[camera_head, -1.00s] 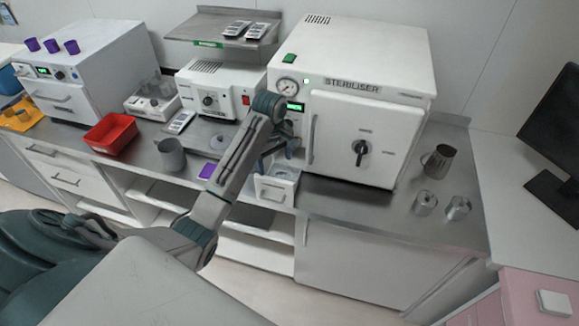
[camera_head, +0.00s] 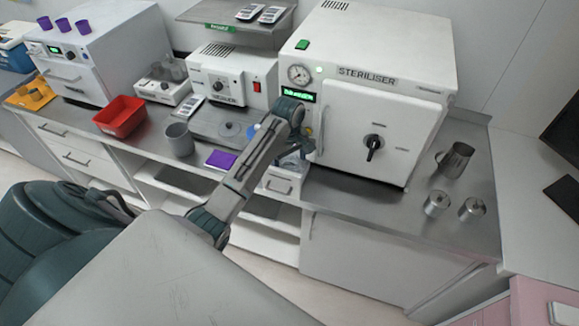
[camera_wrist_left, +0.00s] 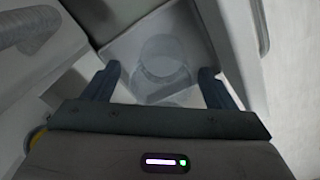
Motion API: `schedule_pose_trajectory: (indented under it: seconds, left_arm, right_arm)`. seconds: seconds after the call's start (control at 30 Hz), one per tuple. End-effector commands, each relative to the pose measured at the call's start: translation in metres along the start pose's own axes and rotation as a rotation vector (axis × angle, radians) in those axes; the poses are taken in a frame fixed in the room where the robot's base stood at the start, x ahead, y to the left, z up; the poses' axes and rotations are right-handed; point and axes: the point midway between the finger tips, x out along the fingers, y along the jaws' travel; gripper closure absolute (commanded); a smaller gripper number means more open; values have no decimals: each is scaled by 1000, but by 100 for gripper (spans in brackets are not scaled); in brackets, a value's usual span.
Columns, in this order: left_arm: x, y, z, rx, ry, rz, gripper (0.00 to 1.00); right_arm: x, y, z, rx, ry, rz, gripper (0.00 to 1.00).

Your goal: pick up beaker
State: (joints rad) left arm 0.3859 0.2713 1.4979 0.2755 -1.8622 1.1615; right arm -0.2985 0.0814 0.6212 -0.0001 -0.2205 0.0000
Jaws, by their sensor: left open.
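In the left wrist view, a pale translucent round vessel (camera_wrist_left: 163,52), seemingly the beaker, shows between and just beyond my left gripper's fingers. It is within a pale square-edged holder (camera_wrist_left: 200,32), and its lower outline is faint. My left gripper (camera_wrist_left: 160,86) is open, with one finger on each side; I see no contact. In the head view my left gripper (camera_head: 293,153) points down in front of the steriliser, over a white box (camera_head: 279,184) at the counter's front. The arm hides most of the vessel there. My right gripper is not in view.
The steriliser (camera_head: 375,105) stands close behind and right of the gripper. A grey mug (camera_head: 179,140), purple pad (camera_head: 220,160) and red bin (camera_head: 120,117) are to the left. A metal jug (camera_head: 456,160) and two small metal canisters (camera_head: 436,204) stand at the right.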

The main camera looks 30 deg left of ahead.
Motion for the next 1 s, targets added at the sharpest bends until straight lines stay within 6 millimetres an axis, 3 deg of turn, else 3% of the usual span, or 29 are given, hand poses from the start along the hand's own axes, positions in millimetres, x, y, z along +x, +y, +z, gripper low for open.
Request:
schedule_pose_trajectory:
  seconds: [0.2,0.47,0.5,0.73,1.0]
  left_arm:
    - [28,-1,0,-1,-1,-3,21]
    - [34,0,0,0,1,-1,21]
    - [34,0,0,0,1,-1,23]
    - [33,0,0,0,0,-1,68]
    - [33,0,0,0,1,-1,71]
  right_arm:
    - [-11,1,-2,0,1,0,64]
    - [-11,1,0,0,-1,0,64]
    - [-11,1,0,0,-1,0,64]
    - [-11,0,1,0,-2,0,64]
    - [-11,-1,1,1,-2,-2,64]
